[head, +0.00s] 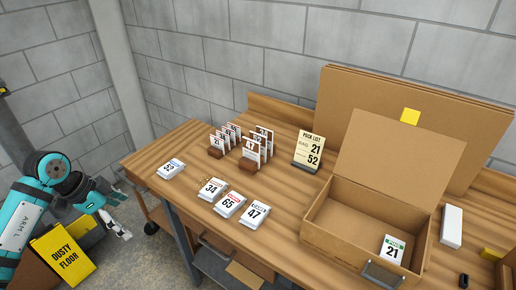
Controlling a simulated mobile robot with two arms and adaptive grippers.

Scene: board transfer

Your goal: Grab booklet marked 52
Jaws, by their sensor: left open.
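A white booklet (171,169) with a blue mark lies at the left end of the wooden bench; its small number looks like 52. Booklets marked 34 (213,188), 65 (230,205) and 47 (254,214) lie to its right. A pack list sign (309,151) reads 21 and 52. An open cardboard box (349,241) holds a booklet marked 21 (392,249). My left gripper (125,234) is open and empty, off the bench to its left and apart from the booklets. My right gripper is not in view.
Two wooden holders (248,166) with upright numbered cards stand behind the booklets. A yellow "dusty floor" sign (66,254) is beside my left arm. Large cardboard sheets lean on the wall behind the box. Bare bench surrounds the leftmost booklet.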

